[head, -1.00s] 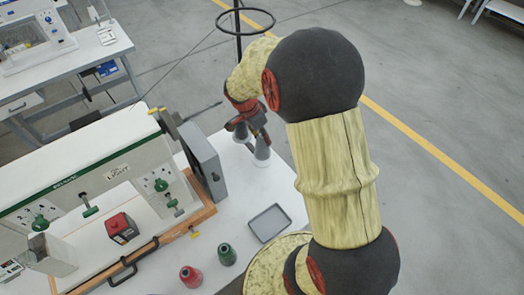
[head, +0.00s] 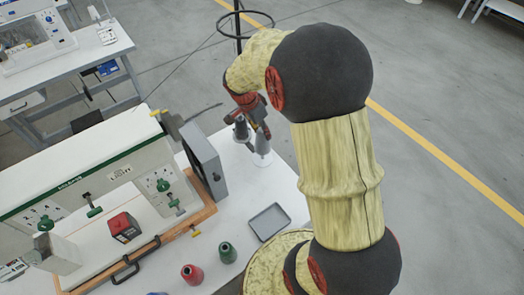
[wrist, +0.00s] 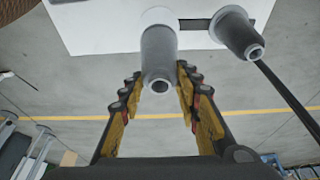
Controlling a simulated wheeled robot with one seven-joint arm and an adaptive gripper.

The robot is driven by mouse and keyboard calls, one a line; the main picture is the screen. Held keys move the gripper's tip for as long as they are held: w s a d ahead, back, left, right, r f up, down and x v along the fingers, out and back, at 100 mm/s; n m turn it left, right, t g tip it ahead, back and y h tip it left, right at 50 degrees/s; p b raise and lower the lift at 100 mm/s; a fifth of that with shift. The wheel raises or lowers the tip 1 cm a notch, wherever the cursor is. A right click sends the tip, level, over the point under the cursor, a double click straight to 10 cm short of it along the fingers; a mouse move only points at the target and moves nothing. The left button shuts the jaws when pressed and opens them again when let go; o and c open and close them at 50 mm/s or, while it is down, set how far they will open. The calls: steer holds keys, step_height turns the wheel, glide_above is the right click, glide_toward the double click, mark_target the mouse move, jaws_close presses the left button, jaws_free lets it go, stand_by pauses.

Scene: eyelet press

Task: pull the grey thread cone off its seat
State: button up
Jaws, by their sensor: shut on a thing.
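The grey thread cone (wrist: 159,58) is between the fingers of my gripper (wrist: 158,78) in the wrist view, its narrow, hollow end toward the camera. Its far end meets a pale round part; I cannot tell whether it is clear of its seat. In the head view the grey cone (head: 262,144) shows under my gripper (head: 253,122), near the table's far right edge. My gripper is shut on it. A second, darker grey cone (wrist: 237,35) stands beside it, apart from the fingers; it also shows in the head view (head: 241,130).
A thin dark pole (wrist: 288,100) passes close on the right in the wrist view. A grey box (head: 204,163) on the press stands left of the cones. A shallow tray (head: 269,222), a green cone (head: 227,253) and a red cone (head: 192,274) are nearer on the white table.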

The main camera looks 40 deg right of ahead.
steer(key=shift+r+p, duration=1.3)
steer(key=shift+r, duration=1.5)
steer(key=shift+w+a, duration=0.1)
